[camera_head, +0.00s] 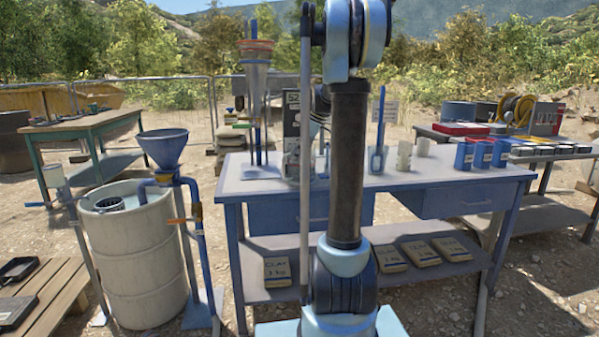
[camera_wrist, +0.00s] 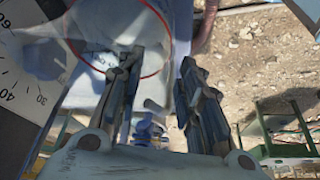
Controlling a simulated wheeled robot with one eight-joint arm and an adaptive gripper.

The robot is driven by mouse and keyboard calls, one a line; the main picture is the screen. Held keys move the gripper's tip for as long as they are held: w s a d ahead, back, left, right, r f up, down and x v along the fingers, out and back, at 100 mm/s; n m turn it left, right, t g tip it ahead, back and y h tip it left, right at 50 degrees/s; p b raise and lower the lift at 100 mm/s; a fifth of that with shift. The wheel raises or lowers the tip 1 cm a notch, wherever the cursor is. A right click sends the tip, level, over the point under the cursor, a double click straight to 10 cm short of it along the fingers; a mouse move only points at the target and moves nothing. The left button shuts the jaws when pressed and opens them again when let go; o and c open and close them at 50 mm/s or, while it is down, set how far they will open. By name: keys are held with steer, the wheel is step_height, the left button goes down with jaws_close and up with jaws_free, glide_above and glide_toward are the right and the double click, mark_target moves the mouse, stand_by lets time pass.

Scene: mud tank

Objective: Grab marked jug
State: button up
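A clear jug with a red ring line (camera_wrist: 112,28) fills the upper left of the wrist view. My gripper (camera_wrist: 160,62) is open, its two dark fingers spread apart with a gap between them. The left finger overlaps the jug's red line in the picture; the right finger lies just right of its clear wall. I cannot tell whether either finger touches the jug. In the head view my gripper is not visible, and my arm covers the middle of the blue table (camera_head: 440,178), so I cannot clearly pick out the jug there.
A dial scale (camera_wrist: 22,85) stands close at the left of the wrist view. On the table are a clear vessel with a blue scoop (camera_head: 377,160), pale cups (camera_head: 404,155) and blue boxes (camera_head: 464,155). A barrel with a funnel (camera_head: 137,250) stands to the left.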

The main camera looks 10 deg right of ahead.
steer(key=shift+f, duration=0.1)
jaws_close()
stand_by(0.3)
